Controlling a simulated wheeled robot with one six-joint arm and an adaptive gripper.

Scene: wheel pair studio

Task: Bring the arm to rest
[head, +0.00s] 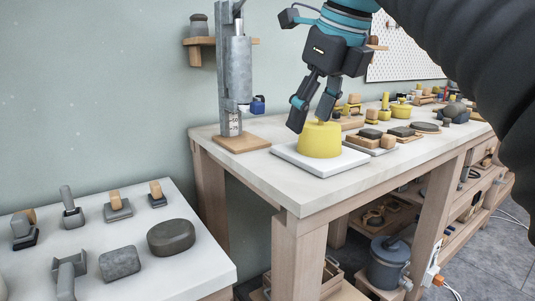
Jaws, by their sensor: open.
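My gripper (312,118) is in the head view, pointing down above the workbench (258,178). Its two dark fingers are spread apart, one to the left and one to the right near the top of a yellow dome-shaped piece (319,143). The yellow piece stands on a white square slab (290,158) near the bench's front left corner. The fingertips overlap the piece's upper part in the picture; I cannot tell whether they touch it. My dark ribbed arm fills the upper right.
A grey upright press (236,80) on a wooden base stands left of the gripper. Several small tools and wooden blocks (370,140) crowd the bench to the right. A lower white table (190,205) at left holds several stone and metal pieces. A grey pot (386,262) stands below the bench.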

